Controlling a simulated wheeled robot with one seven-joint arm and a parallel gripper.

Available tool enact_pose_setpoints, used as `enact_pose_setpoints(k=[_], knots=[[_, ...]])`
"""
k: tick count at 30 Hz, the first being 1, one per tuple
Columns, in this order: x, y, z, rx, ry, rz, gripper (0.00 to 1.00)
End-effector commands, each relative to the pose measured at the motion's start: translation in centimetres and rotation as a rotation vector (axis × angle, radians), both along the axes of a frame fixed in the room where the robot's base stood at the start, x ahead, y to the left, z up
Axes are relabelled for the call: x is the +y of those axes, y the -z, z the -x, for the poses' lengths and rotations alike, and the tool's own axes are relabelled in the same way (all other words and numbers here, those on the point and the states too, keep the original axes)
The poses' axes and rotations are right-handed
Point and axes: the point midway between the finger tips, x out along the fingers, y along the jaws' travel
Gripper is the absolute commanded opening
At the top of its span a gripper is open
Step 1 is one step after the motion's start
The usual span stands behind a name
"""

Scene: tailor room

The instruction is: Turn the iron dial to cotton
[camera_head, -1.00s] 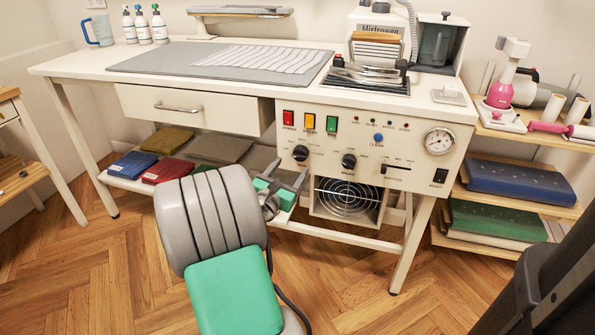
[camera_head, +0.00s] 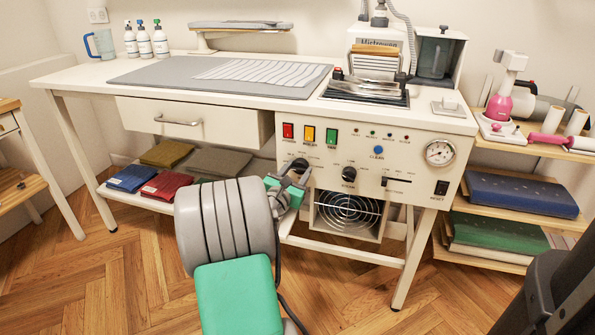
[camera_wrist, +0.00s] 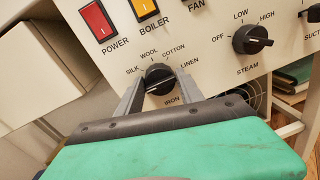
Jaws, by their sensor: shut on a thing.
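The iron dial (camera_wrist: 159,77) is a black round knob on the cream front panel, above the word IRON. SILK, WOOL, COTTON and LINEN are printed around it. In the wrist view my gripper (camera_wrist: 158,84) has one grey finger on each side of the dial, shut on it. I cannot tell clearly which label the dial points to. In the head view the dial (camera_head: 299,165) shows at the panel's lower left, partly covered by my gripper (camera_head: 295,174).
The black steam dial (camera_wrist: 252,39) is just right of the iron dial. The red power switch (camera_wrist: 97,21) and yellow boiler switch (camera_wrist: 143,8) are above. A drawer (camera_head: 190,124) is on the left. The iron (camera_head: 372,86) rests on top of the table.

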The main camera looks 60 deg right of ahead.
Motion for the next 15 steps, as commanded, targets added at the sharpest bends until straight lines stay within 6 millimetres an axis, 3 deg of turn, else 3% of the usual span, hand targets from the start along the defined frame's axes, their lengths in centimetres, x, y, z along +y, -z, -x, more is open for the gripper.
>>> enact_pose_setpoints(k=[11, 15], knots=[[0.05, -0.05, -0.18, -0.002, -0.004, 0.001, 0.04], [0.06, -0.07, -0.21, -0.006, -0.004, 0.000, 0.03]])
